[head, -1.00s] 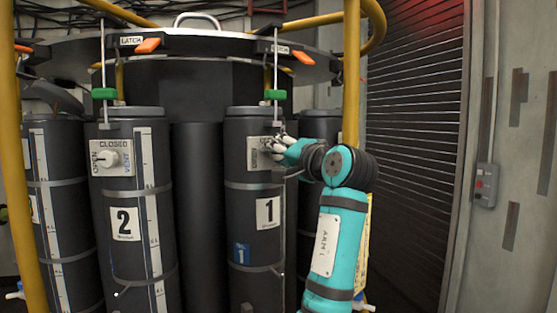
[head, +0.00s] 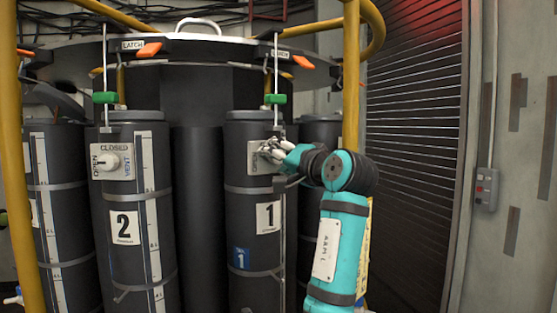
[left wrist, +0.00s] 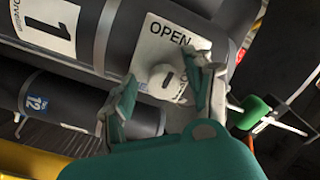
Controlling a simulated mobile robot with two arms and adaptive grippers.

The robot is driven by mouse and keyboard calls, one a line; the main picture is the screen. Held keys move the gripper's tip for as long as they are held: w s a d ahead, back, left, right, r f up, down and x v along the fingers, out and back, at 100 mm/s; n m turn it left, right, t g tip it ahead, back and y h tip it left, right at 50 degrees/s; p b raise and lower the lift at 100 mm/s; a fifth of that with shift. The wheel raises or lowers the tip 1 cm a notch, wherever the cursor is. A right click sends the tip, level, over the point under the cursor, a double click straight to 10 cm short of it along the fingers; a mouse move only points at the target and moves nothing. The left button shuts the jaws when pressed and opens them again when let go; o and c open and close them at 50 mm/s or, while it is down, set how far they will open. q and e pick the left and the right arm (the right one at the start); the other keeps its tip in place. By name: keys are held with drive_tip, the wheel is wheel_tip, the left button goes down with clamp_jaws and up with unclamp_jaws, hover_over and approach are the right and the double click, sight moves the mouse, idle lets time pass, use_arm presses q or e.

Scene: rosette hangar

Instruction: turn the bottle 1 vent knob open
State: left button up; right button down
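Bottle 1 (head: 240,212) is a dark upright cylinder with a white "1" label. Its white vent plate (head: 253,163) is partly hidden by my left gripper (head: 268,151) in the head view. In the left wrist view the plate (left wrist: 146,54) reads "OPEN" at its upper edge. The round white vent knob (left wrist: 165,81) sits below that word with a dark mark on its face. My left gripper (left wrist: 162,90) is open, with one finger on each side of the knob. A gap shows on the left; contact on the right cannot be told. My right gripper is out of view.
Bottle 2 (head: 160,222) stands left of bottle 1, with its own vent knob (head: 110,162). A yellow post (head: 351,75) rises close behind my left arm. Green-handled rods (head: 275,99) hang in front of the bottles' tops. A round lid with orange latches (head: 306,62) is above.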

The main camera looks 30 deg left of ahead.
use_arm(q)
drive_tip(key=shift+r, duration=0.1)
drive_tip(key=v, duration=1.2)
